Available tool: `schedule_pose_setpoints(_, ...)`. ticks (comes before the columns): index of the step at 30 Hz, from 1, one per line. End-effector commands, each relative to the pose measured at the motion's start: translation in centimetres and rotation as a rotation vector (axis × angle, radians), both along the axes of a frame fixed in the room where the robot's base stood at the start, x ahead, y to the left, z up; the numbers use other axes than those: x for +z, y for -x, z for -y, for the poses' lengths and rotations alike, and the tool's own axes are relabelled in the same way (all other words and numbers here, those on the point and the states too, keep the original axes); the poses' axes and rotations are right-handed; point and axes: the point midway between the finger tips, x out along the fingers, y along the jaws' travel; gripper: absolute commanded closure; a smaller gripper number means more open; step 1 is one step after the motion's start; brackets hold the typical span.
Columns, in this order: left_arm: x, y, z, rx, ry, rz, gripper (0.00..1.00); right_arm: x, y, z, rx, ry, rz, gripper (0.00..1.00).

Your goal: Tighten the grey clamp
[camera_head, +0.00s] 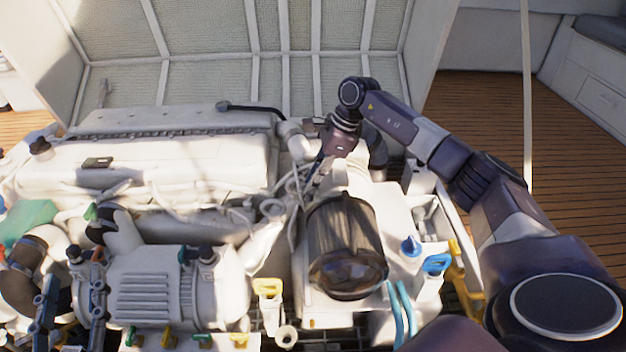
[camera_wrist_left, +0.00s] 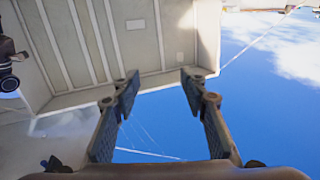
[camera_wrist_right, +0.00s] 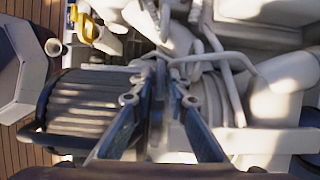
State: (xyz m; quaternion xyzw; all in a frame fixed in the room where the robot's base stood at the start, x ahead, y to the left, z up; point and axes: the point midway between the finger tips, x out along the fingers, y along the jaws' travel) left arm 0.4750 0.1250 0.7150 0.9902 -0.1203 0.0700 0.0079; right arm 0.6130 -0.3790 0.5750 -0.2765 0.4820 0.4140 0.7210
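My right gripper (camera_head: 318,172) reaches down among white pipes behind the dark ribbed cylinder (camera_head: 345,228). In the right wrist view its fingers (camera_wrist_right: 162,78) are close together, with a narrow dark bar (camera_wrist_right: 157,115) between them. I cannot tell whether they grip this bar or what it is. My left gripper (camera_head: 70,300) is at the lower left of the head view, in front of the engine. In the left wrist view its fingers (camera_wrist_left: 158,80) are apart with nothing between them. I cannot pick out the grey clamp for sure; the area by my right fingertips is crowded and partly hidden.
The white engine block (camera_head: 140,170) fills the left. A white ribbed housing (camera_head: 160,285) stands in front. Blue handle (camera_head: 437,263) and yellow handle (camera_head: 267,288) stick up near the cylinder. The raised hatch lid (camera_head: 230,80) closes off the back. Wooden deck (camera_head: 490,130) lies at right.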

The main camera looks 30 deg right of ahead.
Motion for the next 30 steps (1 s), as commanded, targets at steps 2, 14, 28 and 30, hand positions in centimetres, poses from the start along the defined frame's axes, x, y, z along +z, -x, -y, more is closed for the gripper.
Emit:
schedule_pose_setpoints(2,0.0,0.0,0.0,0.0,0.0,0.0,0.6,0.0,0.0,0.0,0.0,0.0,0.0,0.96)
schedule_pose_setpoints(14,-0.1,0.0,0.0,0.001,-0.003,-0.013,0.6,0.1,0.0,0.0,-0.009,0.0,0.001,1.0)
schedule_pose_setpoints(28,-10.1,1.9,-1.9,0.03,-0.118,-0.47,0.6,0.3,0.2,0.0,-0.167,0.002,0.0,1.0)
schedule_pose_setpoints(30,-12.2,3.1,-2.4,0.036,-0.142,-0.571,0.6,0.3,0.2,-0.1,-0.204,0.001,-0.001,1.0)
